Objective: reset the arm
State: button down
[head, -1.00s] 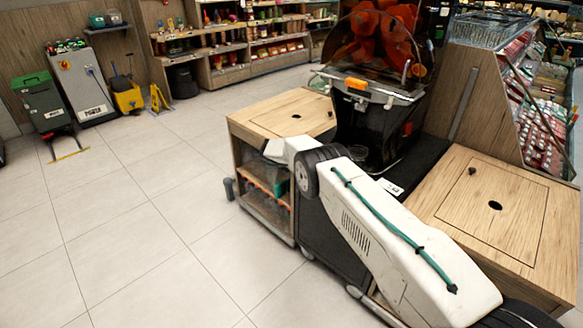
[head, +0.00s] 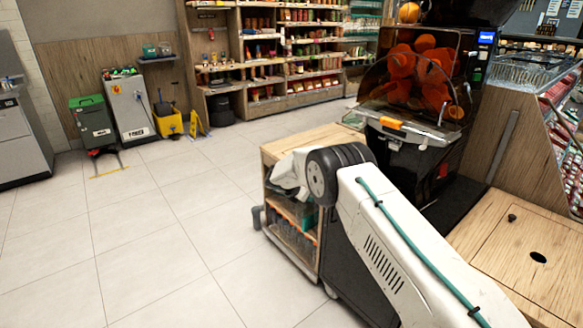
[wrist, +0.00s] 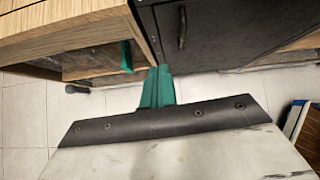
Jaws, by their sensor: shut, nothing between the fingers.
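My white arm with its teal cable crosses the right half of the head view, over the front of the juicer's counter. Its far end folds down behind the dark elbow joint, so my gripper is hidden there. In the wrist view my gripper (wrist: 157,74) shows as narrow teal fingers, shut together and empty. They stick out beyond a dark bolted plate and point towards the wooden counter (wrist: 62,25) and a black cabinet front (wrist: 215,30). I cannot tell the exact gap to either. The orange juicer (head: 418,85) stands behind my arm with oranges inside.
The small wooden cabinet (head: 305,137) with shelves stands beside my arm. A green-lidded bin (head: 94,125), a yellow bucket (head: 169,122) and stocked shelves (head: 300,50) are farther back. The tiled floor at left is clear.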

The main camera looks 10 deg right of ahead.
jog(key=w+a+r+n+t+y, duration=0.2)
jog(key=a+n+t+y, duration=0.35)
jog(key=n, duration=0.95)
jog(key=s+a+r+n+g+y, duration=0.2)
jog(key=s+a+r+n+y, duration=0.1)
jog(key=s+r+n, duration=0.45)
jog(key=s+a+r+n+g+y, duration=0.2)
jog(key=s+a+r+n+y, duration=0.15)
jog(key=s+r+n, duration=0.4)
jog(key=s+d+r+n+g+h, duration=0.1)
jog(key=s+d+r+n, duration=0.4)
jog(key=s, duration=1.2)
jog(key=s+d+r+n+g+h, duration=0.2)
jog(key=s+d+r+n, duration=0.4)
jog(key=s, duration=1.1)
jog(key=s+d+r+n+g+h, duration=0.1)
jog(key=s+d+r+n, duration=0.4)
jog(key=s, duration=1.3)
jog(key=shift+d+r+n+g+h, duration=0.45)
jog(key=shift+d+r, duration=1.05)
jog(key=shift+d, duration=1.5)
